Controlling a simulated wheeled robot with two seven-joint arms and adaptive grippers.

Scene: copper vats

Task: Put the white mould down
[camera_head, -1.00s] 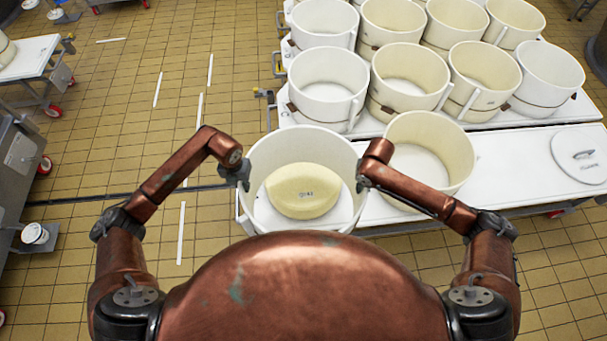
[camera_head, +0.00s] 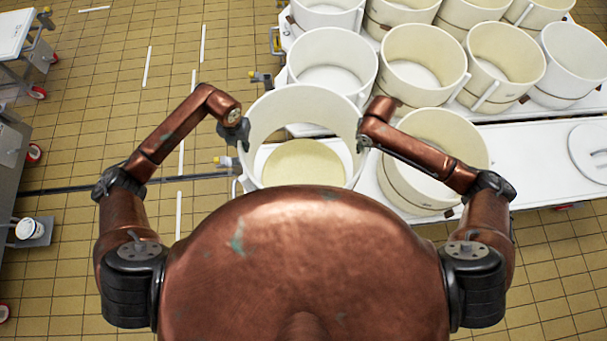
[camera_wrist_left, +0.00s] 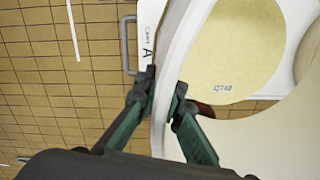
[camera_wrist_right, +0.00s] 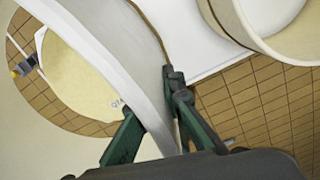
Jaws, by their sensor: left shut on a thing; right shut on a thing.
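The white mould (camera_head: 300,108) is a wide bottomless ring held upright between my two grippers, raised above the near end of the white table. A round pale yellow cheese (camera_head: 303,165) shows through its open bottom; the wrist views show a printed label on it. My left gripper (camera_head: 240,138) is shut on the mould's left wall, pinching the rim in the left wrist view (camera_wrist_left: 163,95). My right gripper (camera_head: 363,140) is shut on the right wall, also seen in the right wrist view (camera_wrist_right: 170,88). My copper body hides the mould's near side.
A cream mould (camera_head: 435,150) stands close to the right of the held one. Several more moulds (camera_head: 418,65) crowd the table behind. A white disc (camera_head: 592,150) lies on the table at far right.

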